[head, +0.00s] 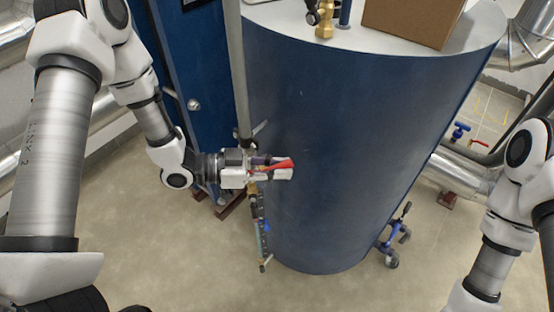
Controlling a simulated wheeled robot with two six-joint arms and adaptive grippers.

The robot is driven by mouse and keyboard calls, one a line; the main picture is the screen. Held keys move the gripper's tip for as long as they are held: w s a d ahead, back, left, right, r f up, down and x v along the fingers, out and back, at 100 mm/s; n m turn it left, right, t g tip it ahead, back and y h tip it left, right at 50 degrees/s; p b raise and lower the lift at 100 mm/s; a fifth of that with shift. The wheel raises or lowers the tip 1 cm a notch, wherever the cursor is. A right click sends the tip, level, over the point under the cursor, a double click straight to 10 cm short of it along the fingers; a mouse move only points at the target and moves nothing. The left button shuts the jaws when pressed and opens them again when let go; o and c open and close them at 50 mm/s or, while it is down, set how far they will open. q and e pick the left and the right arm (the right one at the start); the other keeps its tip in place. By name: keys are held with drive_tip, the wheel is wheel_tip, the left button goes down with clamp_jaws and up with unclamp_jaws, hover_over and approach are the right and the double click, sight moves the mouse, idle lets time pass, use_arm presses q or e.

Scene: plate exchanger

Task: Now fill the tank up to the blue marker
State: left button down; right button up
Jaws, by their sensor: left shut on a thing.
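The large blue tank (335,160) stands upright in the middle of the head view. My left gripper (270,172) is at its left front side, shut on a red valve handle (284,164). The valve body is mostly hidden behind the gripper. Below the gripper a thin vertical gauge tube (262,235) with brass fittings runs down beside the tank. A small blue spot (265,226) shows on it and may be the blue marker. The liquid level is too small to tell. My right arm is at the right edge, and its gripper is out of view.
A cardboard box (412,20) and a brass fitting (324,20) stand on the tank's top. A grey vertical pipe (237,75) passes just behind my left gripper. Blue-handled valves (396,236) sit low at the tank's right. The floor in front is clear.

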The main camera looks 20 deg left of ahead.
use_arm(q)
drive_tip(key=y+p, duration=0.1)
drive_tip(key=f+g+y+p, duration=0.1)
drive_tip(key=p, duration=0.1)
drive_tip(key=shift+w+d+f+y, duration=0.1)
drive_tip(key=shift+w+d+y, duration=0.05)
drive_tip(key=shift+d+y, duration=0.15)
drive_tip(key=shift+f+g+y+p, duration=0.7)
drive_tip(key=shift+f+y+p, duration=0.4)
drive_tip(key=shift+y, duration=0.1)
drive_tip(key=c, duration=1.1)
unclamp_jaws()
drive_tip(key=v, duration=1.1)
drive_tip(key=shift+a+r, duration=0.2)
drive_tip(key=shift+a, duration=0.05)
